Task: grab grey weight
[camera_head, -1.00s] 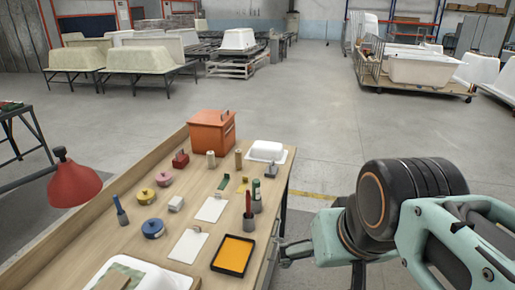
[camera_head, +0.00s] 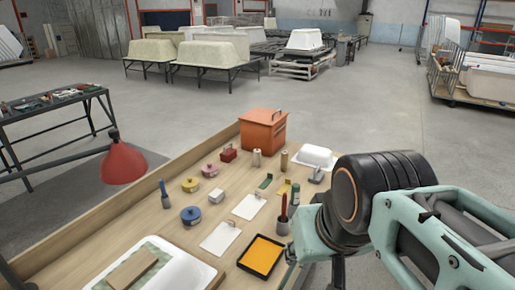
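A small grey block with an upright handle, which looks like the grey weight (camera_head: 316,175), stands on the wooden workbench (camera_head: 130,218) near its right edge. It is in front of the white tub-shaped piece and just left of my arm's black joint. My arm comes in from the right and hides part of the bench's right edge. My gripper (camera_head: 291,254) shows only as a small part at the lower end of the arm, beside the bench edge and nearer to me than the grey weight. Its fingers are mostly hidden, and it appears apart from the weight.
The bench also holds an orange box (camera_head: 263,131), a red weight (camera_head: 228,153), a yellow paint tray (camera_head: 262,254), a cup with a red-handled tool (camera_head: 283,222), and several tins and white cards. A red lamp (camera_head: 123,163) hangs at left.

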